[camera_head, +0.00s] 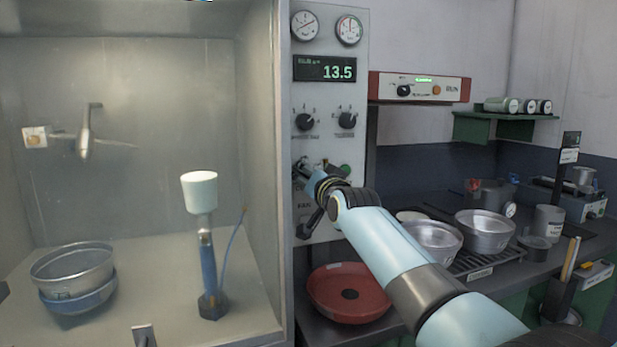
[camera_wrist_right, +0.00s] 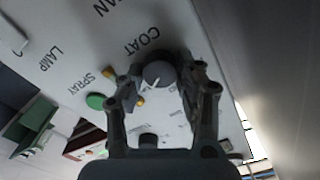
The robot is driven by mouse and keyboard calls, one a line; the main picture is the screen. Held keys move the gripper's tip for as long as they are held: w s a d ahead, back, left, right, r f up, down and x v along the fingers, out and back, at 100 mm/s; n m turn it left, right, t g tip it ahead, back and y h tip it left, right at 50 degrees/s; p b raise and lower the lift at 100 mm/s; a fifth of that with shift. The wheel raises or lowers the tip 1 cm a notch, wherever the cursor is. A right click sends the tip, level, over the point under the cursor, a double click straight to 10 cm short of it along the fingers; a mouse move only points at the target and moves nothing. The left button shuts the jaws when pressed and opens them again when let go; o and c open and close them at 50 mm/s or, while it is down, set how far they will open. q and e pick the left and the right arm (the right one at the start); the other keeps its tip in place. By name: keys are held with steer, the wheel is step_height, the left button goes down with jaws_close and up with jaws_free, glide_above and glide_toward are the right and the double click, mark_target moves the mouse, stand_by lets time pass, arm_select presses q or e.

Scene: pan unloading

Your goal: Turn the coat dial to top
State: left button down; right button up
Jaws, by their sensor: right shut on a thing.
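The coat dial (camera_wrist_right: 158,73) is a dark round knob with a pale pointer mark, set in the light panel beside the word COAT in the right wrist view. The pointer mark slants toward the lower left of that view. My right gripper (camera_wrist_right: 157,84) is shut on the dial, with one finger on each side of it. In the head view my right gripper (camera_head: 311,180) is against the control panel (camera_head: 350,215), and it and the arm largely hide the dial.
A green button (camera_wrist_right: 95,101) is close to one finger. Two dark knobs (camera_head: 305,122) (camera_head: 347,120) and a display reading 13.5 (camera_head: 325,69) are above. The spray booth wall (camera_head: 262,150) stands at left. A red pan (camera_head: 349,303) and metal pans (camera_head: 484,232) are below and right.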

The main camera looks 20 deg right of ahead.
steer(key=o, duration=1.1)
steer(key=shift+o, duration=0.2)
steer(key=s, duration=1.2)
steer(key=shift+d, duration=0.2)
steer(key=shift+f, duration=0.1)
